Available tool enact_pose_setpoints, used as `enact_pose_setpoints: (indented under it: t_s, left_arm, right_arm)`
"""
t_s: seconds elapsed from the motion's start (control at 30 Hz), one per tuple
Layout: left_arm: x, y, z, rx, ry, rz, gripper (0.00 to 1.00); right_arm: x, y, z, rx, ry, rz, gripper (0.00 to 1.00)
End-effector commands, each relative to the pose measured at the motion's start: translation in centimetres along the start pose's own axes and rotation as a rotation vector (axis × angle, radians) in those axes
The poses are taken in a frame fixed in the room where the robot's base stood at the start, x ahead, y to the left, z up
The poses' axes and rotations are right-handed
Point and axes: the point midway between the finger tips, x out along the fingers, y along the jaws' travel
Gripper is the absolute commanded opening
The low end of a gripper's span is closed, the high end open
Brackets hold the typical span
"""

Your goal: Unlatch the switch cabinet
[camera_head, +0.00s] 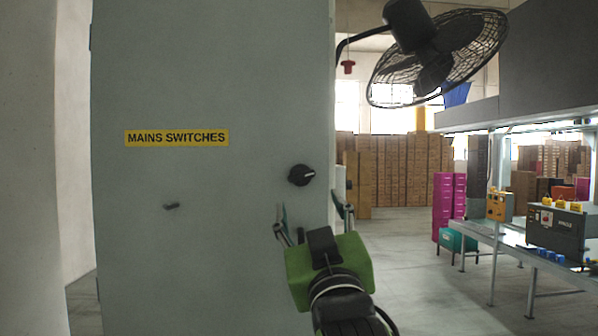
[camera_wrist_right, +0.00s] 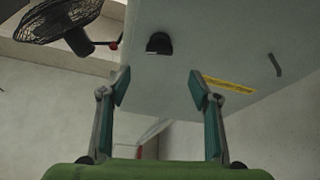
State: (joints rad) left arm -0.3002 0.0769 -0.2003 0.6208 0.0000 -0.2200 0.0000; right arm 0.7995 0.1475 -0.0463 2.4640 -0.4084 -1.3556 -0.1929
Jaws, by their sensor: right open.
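The switch cabinet (camera_head: 210,250) is a tall grey box with a yellow "MAINS SWITCHES" label (camera_head: 177,138). A round black knob (camera_head: 301,175) sits near the right edge of its front, and a small dark handle (camera_head: 171,206) sits lower left. My right gripper (camera_head: 314,212) is open and empty, just below the knob in the head view. In the right wrist view, the knob (camera_wrist_right: 158,43) shows beyond the open fingers (camera_wrist_right: 160,88), apart from them. My left gripper is not in view.
A black fan (camera_head: 438,55) hangs at the upper right. A workbench (camera_head: 500,236) with machines stands at the right. Pink drawers (camera_head: 447,205) and stacked brown boxes (camera_head: 400,165) stand farther back. The floor (camera_head: 410,260) right of the cabinet is clear.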

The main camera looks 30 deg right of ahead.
Motion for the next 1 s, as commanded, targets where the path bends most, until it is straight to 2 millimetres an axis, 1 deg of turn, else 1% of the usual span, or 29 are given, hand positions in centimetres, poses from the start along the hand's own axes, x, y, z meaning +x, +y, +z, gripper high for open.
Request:
enact_pose_setpoints:
  t_s: [0.03, 0.3, 0.4, 0.5, 0.6, 0.7, 1.0]
  left_arm:
    - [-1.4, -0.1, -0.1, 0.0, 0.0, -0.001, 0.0]
    - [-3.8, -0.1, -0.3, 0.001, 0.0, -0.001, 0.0]
    - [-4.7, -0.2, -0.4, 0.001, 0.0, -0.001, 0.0]
    - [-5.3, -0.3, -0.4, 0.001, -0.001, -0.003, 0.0]
    - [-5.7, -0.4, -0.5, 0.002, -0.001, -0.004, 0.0]
    - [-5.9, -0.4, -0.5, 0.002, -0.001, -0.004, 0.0]
    - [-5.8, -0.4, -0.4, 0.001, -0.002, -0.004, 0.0]
  right_arm:
    - [1.1, 0.2, -0.4, -0.004, -0.006, -0.001, 0.57]
    - [6.9, 0.1, -0.3, -0.003, -0.006, -0.003, 0.57]
    - [8.8, 0.1, -0.3, -0.002, -0.004, -0.002, 0.57]
    - [10.2, 0.1, -0.2, -0.002, -0.004, -0.002, 0.57]
    - [11.2, 0.0, -0.1, 0.0, -0.003, -0.002, 0.57]
    - [11.7, -0.1, 0.0, 0.0, -0.002, -0.002, 0.57]
    - [11.9, -0.1, 0.1, 0.0, -0.001, -0.002, 0.57]
